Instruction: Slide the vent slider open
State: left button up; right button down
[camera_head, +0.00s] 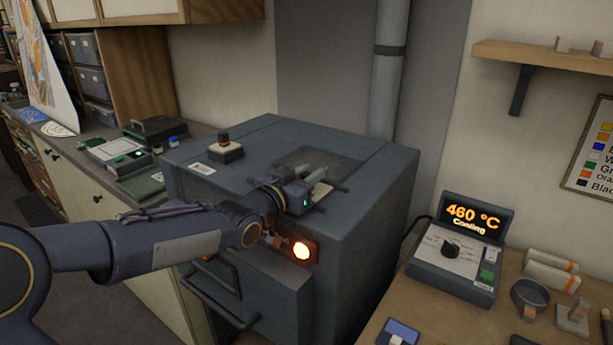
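The grey kiln (345,255) stands in the middle of the head view. A dark recessed vent panel (320,158) is in its top, toward the right. My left gripper (325,188) reaches over the kiln top from the left, at the near edge of this panel. A small pale piece (321,194) shows right at its fingers; it may be part of the vent slider, but the gripper hides most of it. I cannot tell whether the fingers are shut on it. My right gripper is not in view.
A knob block (225,149) stands on the kiln top at the left. A glowing peephole (301,250) is on the front. A controller (460,250) reading 460 °C Cooling stands on the wooden table at the right. A flue pipe (388,70) rises behind the kiln.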

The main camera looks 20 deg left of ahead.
pick_arm(q)
jog(key=o, duration=0.4)
jog(key=shift+s+d, duration=0.1)
jog(key=shift+d, duration=0.25)
jog(key=shift+c, duration=0.2)
jog(key=shift+a, duration=0.15)
jog(key=shift+s+a, duration=0.2)
jog(key=shift+s, duration=0.05)
jog(key=v, duration=0.7)
jog(key=shift+s, duration=0.1)
